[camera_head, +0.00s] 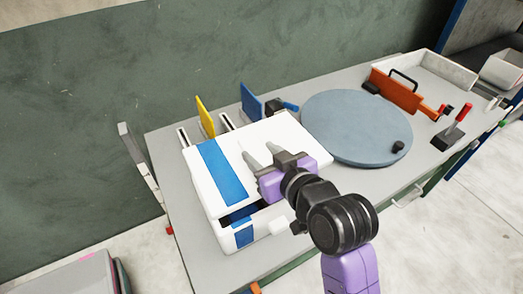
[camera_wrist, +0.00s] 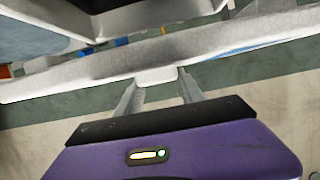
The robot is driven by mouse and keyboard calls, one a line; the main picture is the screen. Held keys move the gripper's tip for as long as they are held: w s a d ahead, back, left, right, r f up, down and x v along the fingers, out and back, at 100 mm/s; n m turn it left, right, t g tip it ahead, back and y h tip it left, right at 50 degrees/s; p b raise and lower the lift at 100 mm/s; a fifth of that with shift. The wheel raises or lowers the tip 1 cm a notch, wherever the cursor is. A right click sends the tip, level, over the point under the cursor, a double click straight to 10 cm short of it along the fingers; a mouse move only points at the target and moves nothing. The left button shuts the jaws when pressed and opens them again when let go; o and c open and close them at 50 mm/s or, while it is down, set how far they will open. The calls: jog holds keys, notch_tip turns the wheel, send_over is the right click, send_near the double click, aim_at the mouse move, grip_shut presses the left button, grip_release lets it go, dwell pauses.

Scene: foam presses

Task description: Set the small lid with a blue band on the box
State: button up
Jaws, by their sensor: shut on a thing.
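The white lid with a blue band (camera_head: 222,172) is over the white box (camera_head: 262,226) on the table in the head view. A dark gap shows between them at the front left corner; I cannot tell whether they touch elsewhere. The box has a blue patch on its front that lies roughly below the lid's band. My gripper (camera_head: 256,158) is at the lid's right part, with its fingers pointing away to the upper left. In the wrist view my gripper (camera_wrist: 158,82) is shut on a small white tab at a white edge, which I take to be the lid's.
A round grey-blue disc (camera_head: 352,127) lies right of the box on the grey table (camera_head: 180,245). Yellow (camera_head: 205,117) and blue (camera_head: 251,103) upright plates stand behind the box. An orange piece (camera_head: 400,95), a red-handled clamp (camera_head: 453,128) and a white tray (camera_head: 440,70) are farther right.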

notch_tip(320, 180, down, 7)
jog(key=b, duration=0.4)
dwell(0.4)
jog(key=o, duration=1.4)
jog(key=v, duration=0.7)
jog(key=shift+s+d+b, duration=0.2)
jog(key=shift+s+b, duration=0.1)
jog(key=shift+b, duration=0.05)
